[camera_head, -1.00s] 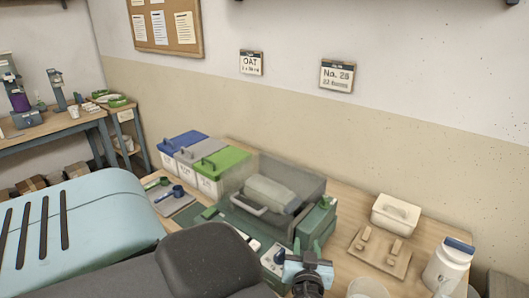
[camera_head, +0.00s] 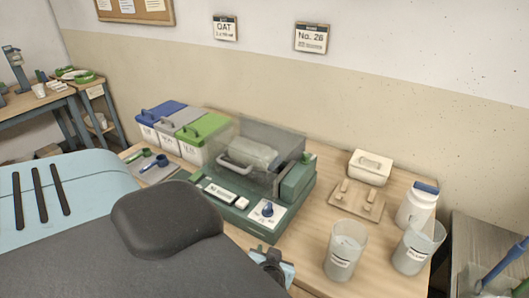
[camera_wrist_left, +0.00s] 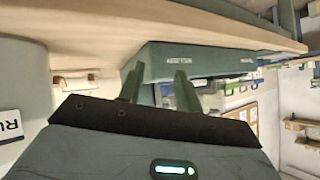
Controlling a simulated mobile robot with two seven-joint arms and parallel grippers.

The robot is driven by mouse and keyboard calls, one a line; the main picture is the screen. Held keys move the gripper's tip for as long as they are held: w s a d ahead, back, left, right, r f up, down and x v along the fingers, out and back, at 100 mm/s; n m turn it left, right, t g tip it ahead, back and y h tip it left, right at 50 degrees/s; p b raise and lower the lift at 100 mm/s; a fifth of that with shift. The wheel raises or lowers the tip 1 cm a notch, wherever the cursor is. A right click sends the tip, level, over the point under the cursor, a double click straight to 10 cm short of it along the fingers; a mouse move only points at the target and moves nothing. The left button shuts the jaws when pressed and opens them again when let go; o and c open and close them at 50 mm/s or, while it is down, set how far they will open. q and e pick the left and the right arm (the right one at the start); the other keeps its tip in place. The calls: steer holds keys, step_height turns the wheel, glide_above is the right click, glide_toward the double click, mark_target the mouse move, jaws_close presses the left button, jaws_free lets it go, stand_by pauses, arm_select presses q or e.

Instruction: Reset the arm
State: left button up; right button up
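My left arm reaches in from the left across the bottom of the head view. Part of my left gripper (camera_head: 272,266) shows low at the bottom edge, in front of the green machine (camera_head: 240,215); its fingertips are hard to make out there. In the left wrist view the two green fingers of the gripper (camera_wrist_left: 158,85) stand apart with nothing between them, so it is open and empty. My right gripper is not in view.
Two clear beakers (camera_head: 346,250) (camera_head: 416,247) stand right of my gripper. Behind them are a wooden board (camera_head: 357,202), a white lidded box (camera_head: 370,168) and a white jar (camera_head: 417,205). Lidded buckets (camera_head: 207,138) stand at the back left.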

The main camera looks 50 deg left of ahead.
arm_select(q)
steer(key=shift+s+d+f+h, duration=0.25)
steer(key=shift+s+f+h, duration=0.05)
steer(key=shift+s, duration=0.3)
steer(key=s+d+f+m+t+h, duration=0.1)
steer(key=s+d+f+m+h, duration=0.6)
steer(key=s+d+f+h, duration=0.2)
steer(key=s+d+f, duration=0.2)
steer(key=s+f, duration=0.2)
steer(key=shift+s+t, duration=0.15)
steer(key=shift+t, duration=0.15)
